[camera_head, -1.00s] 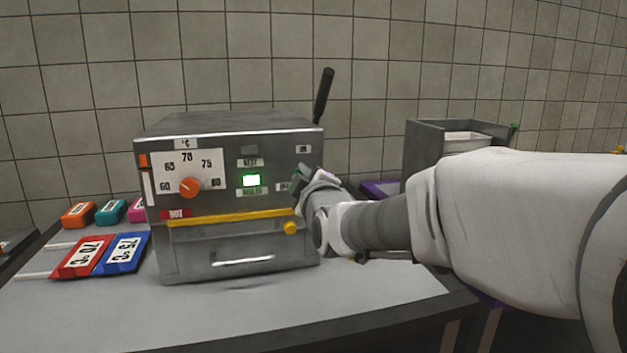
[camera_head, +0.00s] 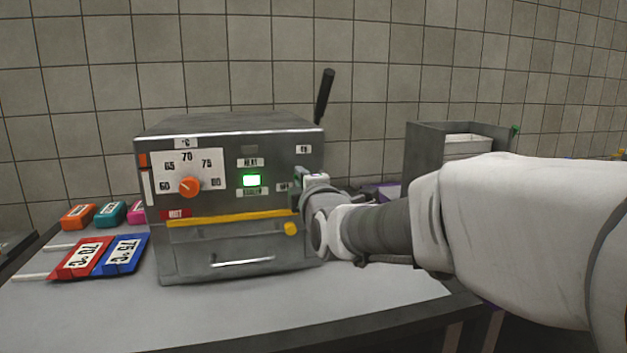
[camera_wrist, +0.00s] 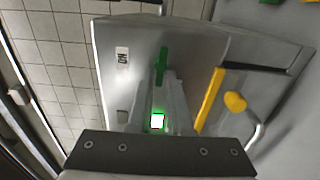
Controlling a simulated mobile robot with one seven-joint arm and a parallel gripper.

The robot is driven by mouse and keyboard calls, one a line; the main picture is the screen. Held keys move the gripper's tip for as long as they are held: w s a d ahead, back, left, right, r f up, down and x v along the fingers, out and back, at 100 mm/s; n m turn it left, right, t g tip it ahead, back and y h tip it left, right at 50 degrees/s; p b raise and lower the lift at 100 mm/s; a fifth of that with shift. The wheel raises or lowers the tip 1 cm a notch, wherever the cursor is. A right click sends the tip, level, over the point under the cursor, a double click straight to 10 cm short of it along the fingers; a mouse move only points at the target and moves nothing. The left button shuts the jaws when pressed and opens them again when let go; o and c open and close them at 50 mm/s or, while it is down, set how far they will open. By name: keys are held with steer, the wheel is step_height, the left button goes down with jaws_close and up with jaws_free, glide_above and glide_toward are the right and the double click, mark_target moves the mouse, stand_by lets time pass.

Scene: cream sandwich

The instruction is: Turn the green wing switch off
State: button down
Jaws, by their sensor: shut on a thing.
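The green wing switch (camera_wrist: 161,60) is on the front panel of the grey metal machine (camera_head: 240,147). In the wrist view it lies between the two fingers of my gripper (camera_wrist: 160,80), which are shut on it. Its wing runs lengthwise between the fingers, about level across the panel. In the head view my gripper (camera_head: 302,188) covers most of the switch at the panel's right side. The ON label (camera_wrist: 122,57) is beside the switch in the wrist view. A label left of the gripper is too small to read. The green lamp (camera_head: 251,180) is lit.
An orange dial (camera_head: 189,186) sits on a temperature scale. A black lever (camera_head: 324,95) rises behind. Red (camera_head: 80,257) and blue (camera_head: 121,254) cards lie left.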

steer(key=shift+d+f, duration=0.1)
steer(key=c, duration=0.9)
jaws_free()
steer(key=shift+c, duration=0.2)
steer(key=p+v, duration=0.2)
steer(key=v, duration=1.5)
steer(key=shift+s+p, duration=0.2)
steer(key=shift+p, duration=0.1)
steer(key=shift+o, duration=0.3)
